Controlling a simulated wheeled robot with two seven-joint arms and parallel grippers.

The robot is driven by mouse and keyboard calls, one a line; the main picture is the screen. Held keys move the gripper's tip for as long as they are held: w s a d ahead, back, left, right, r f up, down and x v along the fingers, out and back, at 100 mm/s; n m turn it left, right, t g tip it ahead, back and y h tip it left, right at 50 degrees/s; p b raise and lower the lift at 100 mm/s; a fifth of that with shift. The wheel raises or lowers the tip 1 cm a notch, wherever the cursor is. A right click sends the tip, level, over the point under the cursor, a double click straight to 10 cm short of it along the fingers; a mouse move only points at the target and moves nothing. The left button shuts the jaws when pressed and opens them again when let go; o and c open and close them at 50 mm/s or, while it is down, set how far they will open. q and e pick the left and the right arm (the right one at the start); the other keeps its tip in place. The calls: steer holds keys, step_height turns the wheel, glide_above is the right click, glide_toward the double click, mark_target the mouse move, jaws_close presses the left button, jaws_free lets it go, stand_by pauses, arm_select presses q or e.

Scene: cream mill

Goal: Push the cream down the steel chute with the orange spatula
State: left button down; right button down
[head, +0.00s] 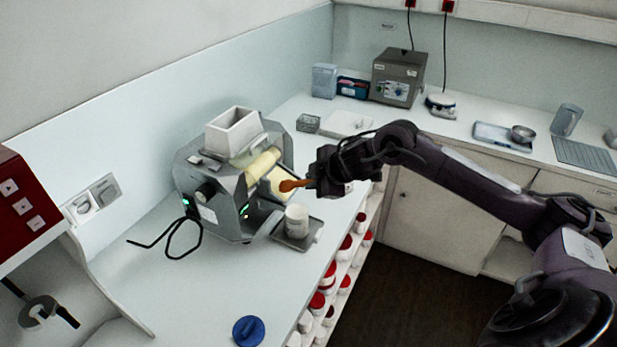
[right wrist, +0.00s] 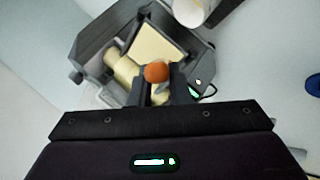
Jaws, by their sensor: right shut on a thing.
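The grey mill (head: 215,185) stands on the bench with a white hopper (head: 232,130) and pale rollers (head: 262,163). Its front chute (right wrist: 188,52) carries a broad pale cream layer (right wrist: 158,42), partly hidden by my gripper in the head view. My right gripper (head: 318,178) is shut on the orange spatula (head: 292,185), held level with its orange end pointing left at the chute. The spatula end shows as a round orange blob in the right wrist view (right wrist: 157,72); I cannot tell whether it touches the cream. A white jar (head: 297,221) stands below the chute. My left gripper is not in view.
The jar stands on a dark tray (head: 312,239) near the bench's front edge. A blue knob-like object (head: 248,331) lies nearer. A black cable (head: 180,237) loops left of the mill. Shelves of red-lidded jars (head: 328,275) are below. Bench between mill and blue object is clear.

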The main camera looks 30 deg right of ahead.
steer(key=shift+s+d+f+b, duration=0.45)
steer(key=shift+s+f+b, duration=0.2)
steer(key=shift+s, duration=0.05)
steer(key=shift+w+a+r+p, duration=0.25)
steer(key=shift+r+p, duration=0.2)
steer(key=shift+p, duration=0.35)
steer(key=shift+w+a+r+p, duration=0.1)
steer(key=shift+w+a+p, duration=0.3)
steer(key=shift+w, duration=0.2)
